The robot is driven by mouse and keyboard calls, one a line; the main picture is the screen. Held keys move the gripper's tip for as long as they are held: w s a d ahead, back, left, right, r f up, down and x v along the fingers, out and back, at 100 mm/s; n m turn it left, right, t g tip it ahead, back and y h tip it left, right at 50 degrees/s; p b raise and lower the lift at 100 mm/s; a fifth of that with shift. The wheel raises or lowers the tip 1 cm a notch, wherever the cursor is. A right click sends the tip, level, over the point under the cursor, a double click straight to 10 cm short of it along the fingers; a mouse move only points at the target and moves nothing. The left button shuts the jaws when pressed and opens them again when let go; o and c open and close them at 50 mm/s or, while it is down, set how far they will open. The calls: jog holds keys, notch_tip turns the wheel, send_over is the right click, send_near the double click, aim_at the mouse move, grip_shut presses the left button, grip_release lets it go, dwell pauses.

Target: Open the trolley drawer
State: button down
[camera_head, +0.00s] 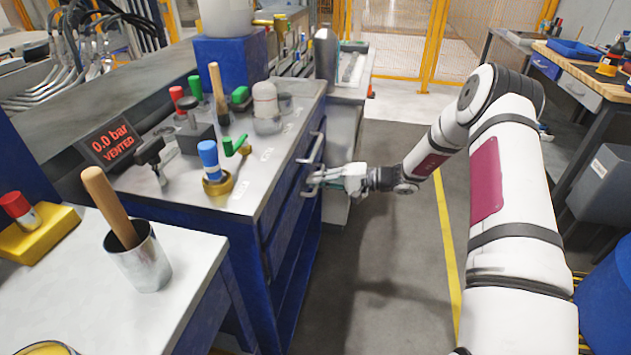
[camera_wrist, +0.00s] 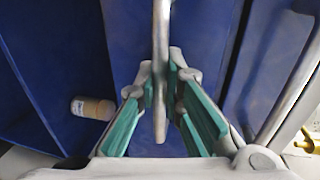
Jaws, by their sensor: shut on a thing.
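The blue trolley (camera_head: 278,235) with a grey top stands left of my arm, its drawer fronts facing right. An upper pale handle (camera_head: 313,148) sits above the one at my gripper. My gripper (camera_head: 322,181) is at the lower bar handle (camera_wrist: 160,45) on the trolley's right face. In the wrist view the green-padded fingers (camera_wrist: 159,100) are shut on this handle, one on each side. Blue panels (camera_wrist: 205,35) show around it. I cannot tell how far the drawer stands out.
Valves and a red "0.0 bar VENTED" display (camera_head: 110,141) sit on the trolley top. A metal cup (camera_head: 140,258) stands on the front-left table. A small pale bottle (camera_wrist: 92,108) lies against blue surfaces. Floor right of the trolley is clear; a workbench (camera_head: 590,75) stands far right.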

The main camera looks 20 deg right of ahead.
jog(key=f+b+v, duration=0.1)
jog(key=f+v, duration=0.1)
jog(key=v, duration=0.8)
jog(key=f+v, duration=0.2)
jog(key=v, duration=0.8)
jog(key=shift+s+d+b, duration=0.35)
jog(key=shift+d+b, duration=0.05)
jog(key=shift+d, duration=0.05)
jog(key=c, duration=2)
grip_release()
jog(key=shift+o, duration=0.2)
jog(key=v, duration=1.2)
